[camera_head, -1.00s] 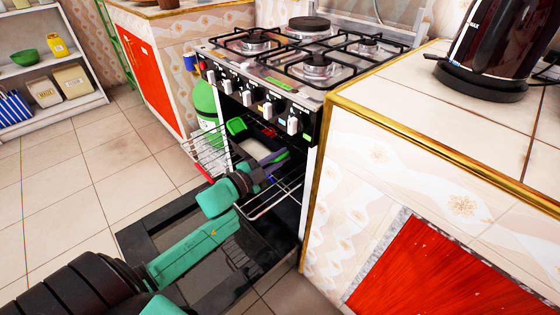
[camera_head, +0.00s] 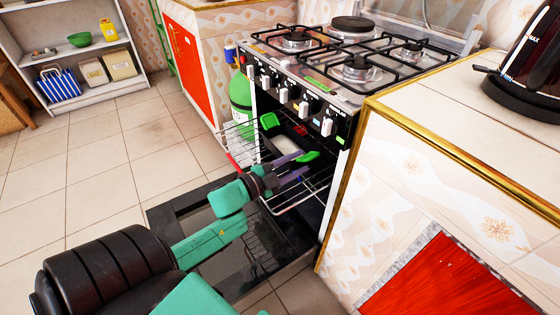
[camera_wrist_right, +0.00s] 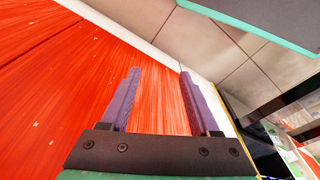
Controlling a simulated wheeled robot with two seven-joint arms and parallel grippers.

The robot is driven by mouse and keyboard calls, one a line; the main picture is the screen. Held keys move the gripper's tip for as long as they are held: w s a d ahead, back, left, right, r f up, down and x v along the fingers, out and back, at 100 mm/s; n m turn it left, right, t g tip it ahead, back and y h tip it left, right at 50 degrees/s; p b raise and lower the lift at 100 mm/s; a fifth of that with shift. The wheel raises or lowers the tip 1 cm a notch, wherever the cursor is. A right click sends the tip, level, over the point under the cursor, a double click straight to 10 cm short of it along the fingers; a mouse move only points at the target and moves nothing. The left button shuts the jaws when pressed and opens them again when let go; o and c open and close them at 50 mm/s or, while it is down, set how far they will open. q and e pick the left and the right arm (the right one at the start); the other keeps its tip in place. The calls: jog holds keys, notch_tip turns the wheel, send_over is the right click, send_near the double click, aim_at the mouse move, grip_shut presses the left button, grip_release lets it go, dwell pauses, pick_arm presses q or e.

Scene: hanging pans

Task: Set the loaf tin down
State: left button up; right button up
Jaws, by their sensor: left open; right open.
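What looks like the loaf tin (camera_head: 286,144), pale inside with bright green ends, sits on the pulled-out wire rack (camera_head: 296,203) at the open oven. My left gripper (camera_head: 297,167) reaches in from the left, with its purple fingers apart at the tin's near green end. Whether a finger touches the tin is too small to tell. The fingers and the oven front hide part of the tin. My right gripper (camera_wrist_right: 158,72) is open and empty in the right wrist view, in front of a red cupboard panel (camera_wrist_right: 60,75).
The lowered oven door (camera_head: 180,210) lies under my left arm. The stove top (camera_head: 350,65) with knobs is just above the rack. A green gas bottle (camera_head: 240,100) stands left of the oven. The tiled counter (camera_head: 440,110) with a kettle (camera_head: 528,60) is at right.

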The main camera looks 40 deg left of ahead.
pick_arm(q)
jog(key=p+v, duration=0.1)
jog(key=v, duration=0.6)
jog(key=shift+s, duration=0.25)
pick_arm(e)
jog(key=f, duration=0.3)
jog(key=shift+s+d+f, duration=0.3)
jog(key=shift+f, duration=0.1)
